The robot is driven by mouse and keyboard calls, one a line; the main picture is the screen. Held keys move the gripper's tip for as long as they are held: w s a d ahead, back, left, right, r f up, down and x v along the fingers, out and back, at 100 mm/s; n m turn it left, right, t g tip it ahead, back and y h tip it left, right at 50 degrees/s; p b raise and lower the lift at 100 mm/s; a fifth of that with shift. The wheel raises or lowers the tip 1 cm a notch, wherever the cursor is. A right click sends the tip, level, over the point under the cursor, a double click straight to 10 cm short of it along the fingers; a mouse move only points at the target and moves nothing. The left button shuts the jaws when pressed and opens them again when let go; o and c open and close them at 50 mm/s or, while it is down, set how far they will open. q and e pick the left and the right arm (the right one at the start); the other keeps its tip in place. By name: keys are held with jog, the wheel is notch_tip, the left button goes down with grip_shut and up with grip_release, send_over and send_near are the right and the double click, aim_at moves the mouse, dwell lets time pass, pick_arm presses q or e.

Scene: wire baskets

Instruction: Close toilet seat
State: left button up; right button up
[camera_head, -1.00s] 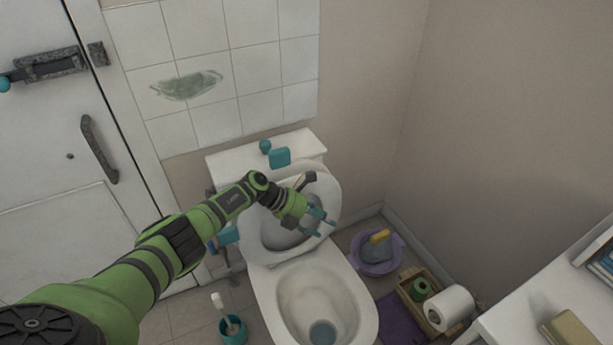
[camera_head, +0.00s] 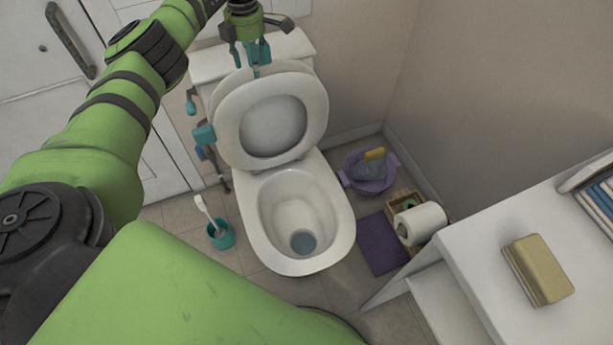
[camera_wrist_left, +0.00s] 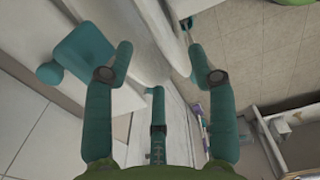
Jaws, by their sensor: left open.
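The toilet seat (camera_head: 222,122) is a white ring raised against the cistern, with the grey-white lid (camera_head: 272,127) visible through its opening. The toilet bowl (camera_head: 273,198) below is uncovered. My left gripper (camera_head: 250,62) is open and empty at the raised seat's top edge, its teal fingers pointing down. One fingertip overlaps the rim in the picture; contact is unclear. In the left wrist view, the open fingers (camera_wrist_left: 160,58) straddle a white curved edge, and a teal flush button (camera_wrist_left: 85,52) lies left. My right gripper is not in view.
The white cistern (camera_head: 300,45) stands behind the seat. A brush in a teal holder (camera_head: 221,237) stands left of the bowl. A purple basin (camera_head: 370,185), toilet roll (camera_head: 421,222) and white shelf unit (camera_head: 470,245) are on the right.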

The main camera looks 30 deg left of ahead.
aim_at(257, 81)
pick_arm(q)
jog(key=shift+w+d+f+b, duration=0.15)
jog(key=shift+f+b, duration=0.15)
jog(key=shift+f, duration=0.3)
jog(key=shift+w+a+f+b, duration=0.1)
jog(key=shift+f+b, duration=0.2)
jog(key=shift+f, duration=0.25)
jog(key=shift+f+b, duration=0.3)
jog(key=shift+f, duration=0.1)
jog(key=shift+f+b, duration=1.15)
jog(key=shift+f, duration=0.45)
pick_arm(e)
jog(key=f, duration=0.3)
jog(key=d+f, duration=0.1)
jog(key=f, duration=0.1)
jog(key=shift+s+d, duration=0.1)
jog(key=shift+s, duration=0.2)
pick_arm(q)
jog(key=shift+f, duration=0.2)
jog(key=c, duration=1.1)
jog(key=shift+o, duration=0.2)
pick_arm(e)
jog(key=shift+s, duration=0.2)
